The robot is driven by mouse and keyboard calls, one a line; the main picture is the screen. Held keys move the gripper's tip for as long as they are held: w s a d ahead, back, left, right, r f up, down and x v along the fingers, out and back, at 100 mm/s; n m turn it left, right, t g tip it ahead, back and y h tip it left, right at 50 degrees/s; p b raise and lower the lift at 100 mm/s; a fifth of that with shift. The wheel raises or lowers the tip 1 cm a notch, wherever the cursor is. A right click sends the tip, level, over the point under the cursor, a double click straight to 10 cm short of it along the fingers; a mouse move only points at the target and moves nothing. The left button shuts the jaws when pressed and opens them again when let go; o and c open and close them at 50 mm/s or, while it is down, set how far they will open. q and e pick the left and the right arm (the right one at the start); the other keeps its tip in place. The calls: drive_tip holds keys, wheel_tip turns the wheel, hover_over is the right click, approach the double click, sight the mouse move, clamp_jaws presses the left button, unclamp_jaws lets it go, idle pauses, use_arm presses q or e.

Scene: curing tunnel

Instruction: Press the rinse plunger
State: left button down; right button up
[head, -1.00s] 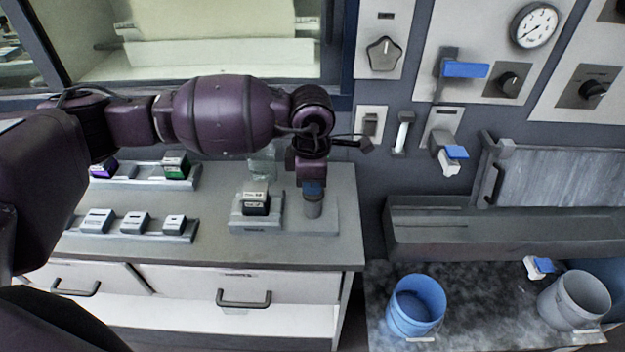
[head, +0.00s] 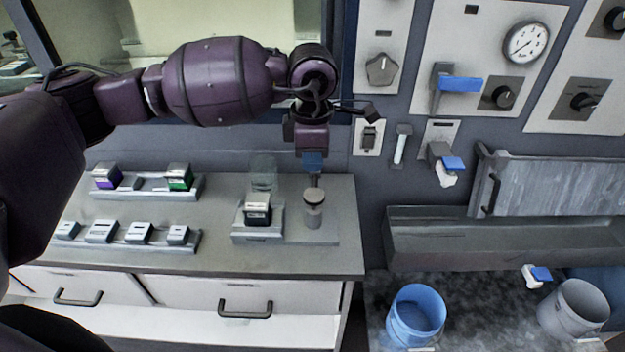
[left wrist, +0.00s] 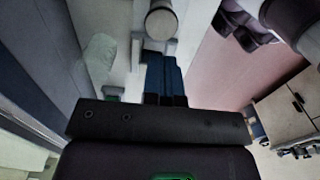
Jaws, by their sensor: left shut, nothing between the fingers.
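The rinse plunger, a grey cylinder with a round dark-rimmed cap (head: 314,197), stands upright on a flat base at the right end of the counter. My left gripper (head: 314,178) is shut and empty, pointing down just above the cap. In the head view a small gap seems to separate the fingertips from the cap. In the left wrist view the shut blue fingers (left wrist: 165,75) point toward the round cap (left wrist: 161,24), which shows beyond their tips. My right gripper is not in view.
A block with a dark front (head: 257,211) sits in a holder left of the plunger, with a clear glass (head: 263,172) behind it. Racks of small blocks (head: 140,236) stand farther left. The wall panel (head: 470,60) carries knobs, levers and a gauge. A blue bucket (head: 415,314) stands lower right.

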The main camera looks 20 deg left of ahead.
use_arm(q)
drive_tip(key=shift+r, duration=2.4)
drive_tip(key=shift+s, duration=0.1)
idle(0.4)
